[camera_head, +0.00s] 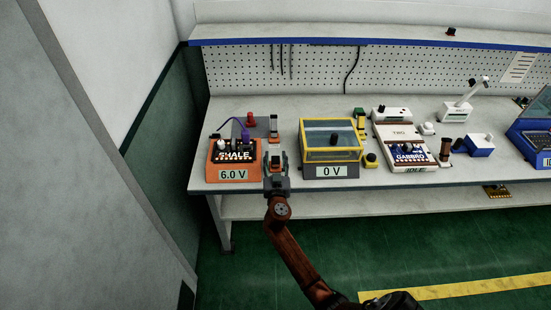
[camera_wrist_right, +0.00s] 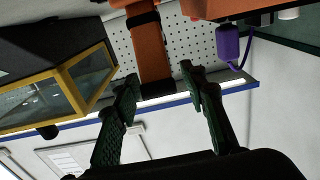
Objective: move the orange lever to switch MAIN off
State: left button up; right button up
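An orange upright piece with a black band, which looks like the lever, shows in the right wrist view (camera_wrist_right: 152,58). In the head view a small upright part (camera_head: 274,124) stands behind my right gripper, between the orange and yellow units; its details are too small to read. My right gripper (camera_head: 277,158) is at the bench's front edge. In the wrist view its two green fingers (camera_wrist_right: 158,83) are apart, with the orange piece appearing between their tips. I cannot tell whether they touch it. No MAIN label is readable. My left gripper is not in view.
An orange SHALE unit (camera_head: 225,174) reading 6.0 V, with a purple cable, stands just left of my gripper. A yellow-framed case (camera_head: 331,156) reading 0 V stands just right. The green floor (camera_head: 440,235) before the bench is clear.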

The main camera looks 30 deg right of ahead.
jog(key=shift+w, duration=0.1)
jog(key=shift+c, duration=0.4)
grip_shut()
dwell(0.3)
